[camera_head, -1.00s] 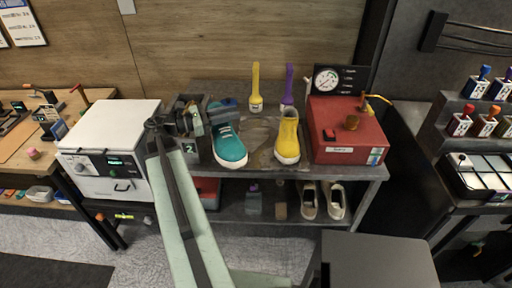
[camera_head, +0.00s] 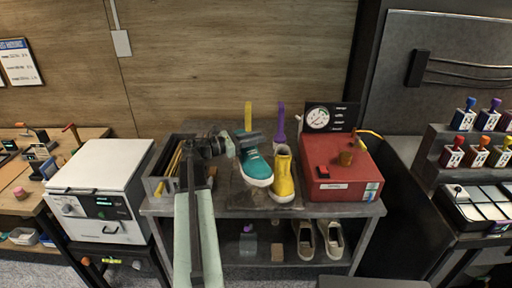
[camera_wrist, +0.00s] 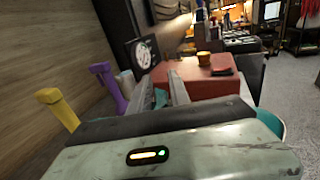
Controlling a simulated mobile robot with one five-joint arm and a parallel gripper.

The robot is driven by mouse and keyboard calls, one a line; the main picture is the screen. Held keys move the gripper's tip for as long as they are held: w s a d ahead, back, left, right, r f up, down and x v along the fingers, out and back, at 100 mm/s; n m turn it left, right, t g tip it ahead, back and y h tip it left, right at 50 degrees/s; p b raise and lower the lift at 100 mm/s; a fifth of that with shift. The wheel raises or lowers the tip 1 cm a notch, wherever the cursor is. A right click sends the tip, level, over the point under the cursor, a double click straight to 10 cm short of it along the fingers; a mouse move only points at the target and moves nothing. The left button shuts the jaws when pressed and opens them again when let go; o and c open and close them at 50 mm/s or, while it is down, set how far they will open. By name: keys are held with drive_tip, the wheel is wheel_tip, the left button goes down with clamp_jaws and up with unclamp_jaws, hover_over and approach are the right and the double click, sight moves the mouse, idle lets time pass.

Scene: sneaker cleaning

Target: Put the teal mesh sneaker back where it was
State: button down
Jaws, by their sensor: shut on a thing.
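The teal mesh sneaker (camera_head: 256,168) is over the top of the grey bench, toe toward me, close beside the left of the yellow high-top shoe (camera_head: 284,178). My gripper (camera_head: 250,139) is shut on the sneaker's rear upper part, reaching in from the left. I cannot tell whether the sole touches the bench top. In the wrist view, a little teal shows between the fingers (camera_wrist: 178,88), and more of the sneaker (camera_wrist: 270,119) shows past the gripper body's right side. The rest of it is hidden there.
A red machine (camera_head: 341,174) with a gauge stands right of the shoes. A yellow brush (camera_head: 248,116) and a purple brush (camera_head: 281,120) stand behind. A grey bin (camera_head: 160,170) stands left. Beige shoes (camera_head: 305,240) are on the lower shelf.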

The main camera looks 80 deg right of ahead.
sight(256, 147)
drive_tip(key=shift+w+f+b, duration=0.1)
drive_tip(key=shift+f+b, duration=1.15)
drive_tip(key=shift+f, duration=0.8)
drive_tip(key=c, duration=1.2)
unclamp_jaws()
drive_tip(key=shift+r, duration=0.3)
drive_tip(key=shift+r+p, duration=0.55)
drive_tip(key=shift+p, duration=0.3)
drive_tip(key=v, duration=1.2)
drive_tip(key=shift+f, duration=0.2)
